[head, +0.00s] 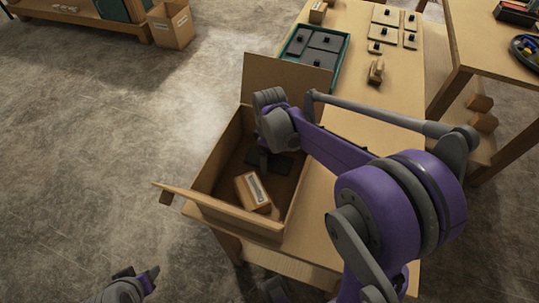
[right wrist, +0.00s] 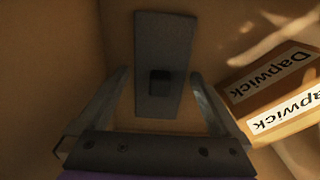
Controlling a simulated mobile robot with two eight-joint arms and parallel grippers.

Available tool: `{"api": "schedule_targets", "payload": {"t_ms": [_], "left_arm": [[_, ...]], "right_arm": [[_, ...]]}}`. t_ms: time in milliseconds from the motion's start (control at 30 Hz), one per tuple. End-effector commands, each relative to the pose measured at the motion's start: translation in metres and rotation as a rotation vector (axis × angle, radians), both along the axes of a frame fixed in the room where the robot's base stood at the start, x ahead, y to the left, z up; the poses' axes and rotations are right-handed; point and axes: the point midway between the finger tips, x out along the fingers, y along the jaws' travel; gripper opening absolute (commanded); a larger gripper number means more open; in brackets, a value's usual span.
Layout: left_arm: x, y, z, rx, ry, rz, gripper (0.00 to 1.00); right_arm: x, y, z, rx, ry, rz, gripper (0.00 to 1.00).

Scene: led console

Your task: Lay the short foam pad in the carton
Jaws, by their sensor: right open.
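The carton (head: 215,160) stands open on the table with its flaps out. A dark grey flat pad (right wrist: 163,40) with a small black knob (right wrist: 160,80) lies on the carton floor in the right wrist view; I take it for the short foam pad. In the head view its dark surface (head: 286,165) shows partly behind my right gripper (head: 262,158). My right gripper (right wrist: 158,78) is open inside the carton, one finger on each side of the knob and apart from it. My left gripper (head: 138,274) is low at the left, outside the carton; its finger gap is unclear.
A brown box labelled Dapwick (head: 253,191) lies in the carton, close to my right finger in the wrist view (right wrist: 275,90). A teal tray (head: 345,48) with dark knobbed pads sits behind the carton. Several light knobbed plates (head: 384,18) lie at the table's far end.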

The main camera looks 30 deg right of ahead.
Motion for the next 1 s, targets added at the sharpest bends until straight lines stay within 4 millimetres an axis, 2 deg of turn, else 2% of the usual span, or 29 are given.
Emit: {"api": "schedule_targets", "payload": {"t_ms": [167, 600, 800, 1000], "left_arm": [[0.001, 0.000, 0.004, 0.000, -0.002, 0.000, 0.50], [0.003, 0.000, 0.014, 0.000, -0.005, 0.000, 0.50], [0.003, 0.000, 0.016, 0.000, -0.006, 0.000, 0.50], [0.003, 0.000, 0.016, 0.000, -0.006, 0.000, 0.50]], "right_arm": [[0.000, 0.000, 0.015, 0.000, 0.000, 0.000, 1.00], [0.000, 0.000, 0.103, 0.000, 0.000, -0.001, 1.00], [0.000, 0.000, 0.121, 0.000, 0.000, 0.000, 1.00], [0.000, 0.000, 0.124, 0.000, 0.000, 0.000, 1.00]]}}
